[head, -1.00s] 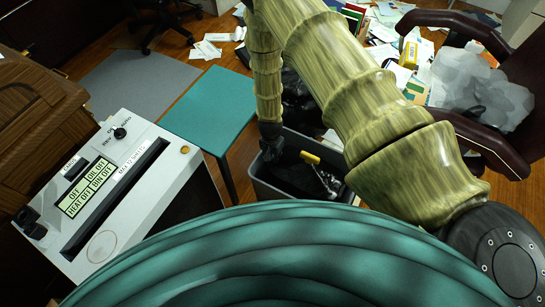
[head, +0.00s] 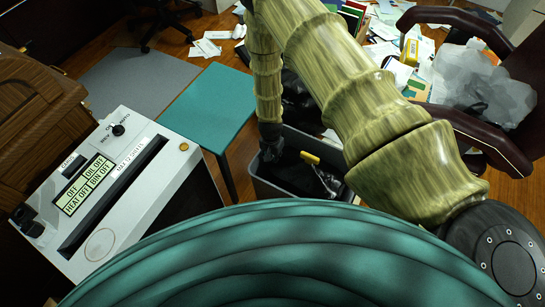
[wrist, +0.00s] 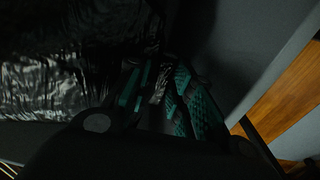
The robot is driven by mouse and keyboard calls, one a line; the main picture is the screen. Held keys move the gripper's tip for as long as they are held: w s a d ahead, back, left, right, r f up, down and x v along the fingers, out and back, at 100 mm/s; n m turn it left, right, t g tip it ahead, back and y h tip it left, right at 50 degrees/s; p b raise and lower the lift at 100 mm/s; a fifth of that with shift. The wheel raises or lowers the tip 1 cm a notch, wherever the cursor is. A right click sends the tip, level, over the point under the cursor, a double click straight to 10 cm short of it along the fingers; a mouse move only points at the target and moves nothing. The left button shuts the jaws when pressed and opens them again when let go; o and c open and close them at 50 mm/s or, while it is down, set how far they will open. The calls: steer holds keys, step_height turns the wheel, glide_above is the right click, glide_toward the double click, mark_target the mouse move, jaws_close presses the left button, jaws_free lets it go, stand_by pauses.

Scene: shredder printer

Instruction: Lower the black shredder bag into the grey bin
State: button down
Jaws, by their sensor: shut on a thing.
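The grey bin (head: 268,187) stands on the floor at the middle of the head view, partly hidden by my arm and body. The black shredder bag (head: 290,175) shows inside the bin's opening, with a yellow piece (head: 310,157) at its top. My gripper (head: 270,150) points down at the bin's left rim. In the wrist view the glossy black bag (wrist: 70,75) fills the left, and my gripper's teal-padded fingers (wrist: 165,98) are shut on a fold of it. The bin's grey wall (wrist: 250,50) is close on the right. The bag's underside is hidden.
A teal table (head: 212,105) stands just left of the bin. A white shredder with a control panel (head: 120,190) is at the left. A dark red chair (head: 480,120) holding a clear plastic bag (head: 480,85) is at the right. Papers litter the floor behind.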

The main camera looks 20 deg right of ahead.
steer(key=shift+f, duration=0.1)
steer(key=c, duration=1.2)
jaws_free()
steer(key=shift+o, duration=0.2)
step_height(320, 180, up, 12)
steer(key=shift+a, duration=0.15)
